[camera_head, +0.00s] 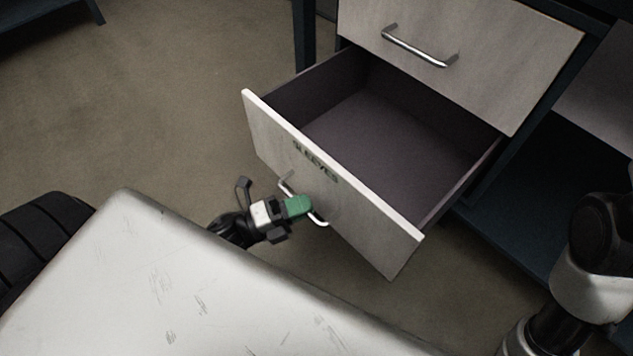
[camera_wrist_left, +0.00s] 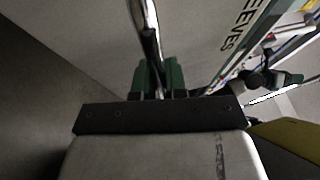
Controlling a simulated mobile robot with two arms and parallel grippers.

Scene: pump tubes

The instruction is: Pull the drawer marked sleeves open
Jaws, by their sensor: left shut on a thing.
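The drawer marked sleeves (camera_head: 275,140) stands well out of the cabinet, and its dark inside (camera_head: 380,130) shows empty. The lettering is on its pale front, which also shows in the left wrist view (camera_wrist_left: 205,50). My left gripper (camera_head: 298,206) is shut on the drawer's metal bar handle (camera_head: 287,186). In the left wrist view the handle (camera_wrist_left: 150,45) runs between its green fingers (camera_wrist_left: 159,76).
A closed drawer (camera_head: 470,55) with a metal handle (camera_head: 420,47) is above the open one. A dark blue lower shelf (camera_head: 515,230) lies to the right. Open floor (camera_head: 170,120) lies left of the drawer.

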